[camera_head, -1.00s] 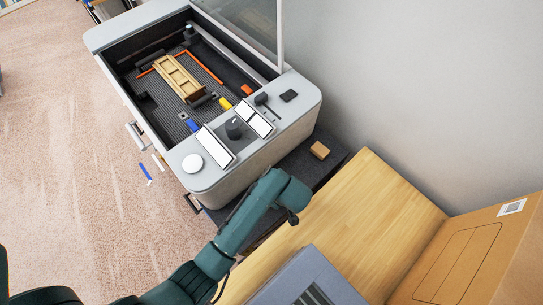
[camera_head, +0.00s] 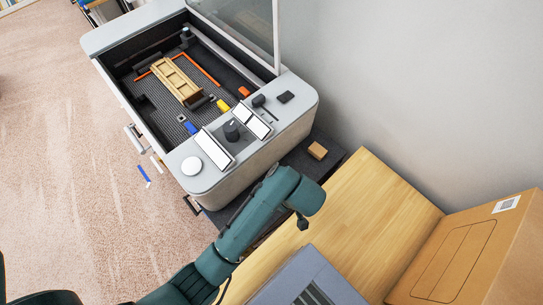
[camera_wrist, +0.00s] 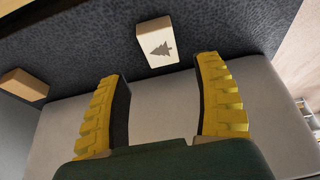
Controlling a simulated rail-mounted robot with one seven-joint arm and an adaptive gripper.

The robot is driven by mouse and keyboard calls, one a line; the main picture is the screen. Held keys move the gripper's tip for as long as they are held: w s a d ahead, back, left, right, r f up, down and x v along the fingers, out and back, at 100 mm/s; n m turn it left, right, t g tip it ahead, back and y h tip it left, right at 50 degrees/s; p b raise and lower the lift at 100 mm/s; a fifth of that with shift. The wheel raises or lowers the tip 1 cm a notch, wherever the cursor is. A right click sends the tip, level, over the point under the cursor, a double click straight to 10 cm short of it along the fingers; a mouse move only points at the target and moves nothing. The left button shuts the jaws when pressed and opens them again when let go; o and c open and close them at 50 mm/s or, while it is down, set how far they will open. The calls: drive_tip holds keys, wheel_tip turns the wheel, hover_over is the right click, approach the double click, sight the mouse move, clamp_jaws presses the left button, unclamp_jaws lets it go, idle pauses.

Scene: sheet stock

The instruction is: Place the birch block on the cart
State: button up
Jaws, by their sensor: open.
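A pale block with a dark tree mark (camera_wrist: 157,42), which looks like the birch block, lies on a dark speckled surface (camera_wrist: 85,45) in the wrist view. My gripper (camera_wrist: 159,70) is open and empty, its two yellow fingers apart. The pale block is just beyond the fingertips, toward the top of the wrist view, and not between them. I cannot make out the pale block or my fingers in the head view. I cannot tell which thing is the cart.
A brown block (camera_head: 317,150) lies on the dark surface between the grey open-lidded machine (camera_head: 295,105) and the wooden tabletop (camera_head: 375,205); it also shows in the wrist view (camera_wrist: 24,84). A cardboard box (camera_head: 470,255) and a grey box (camera_head: 300,280) stand on the tabletop.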

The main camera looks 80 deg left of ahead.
drive_tip(key=v, duration=0.4)
drive_tip(key=shift+r, duration=0.15)
idle(0.4)
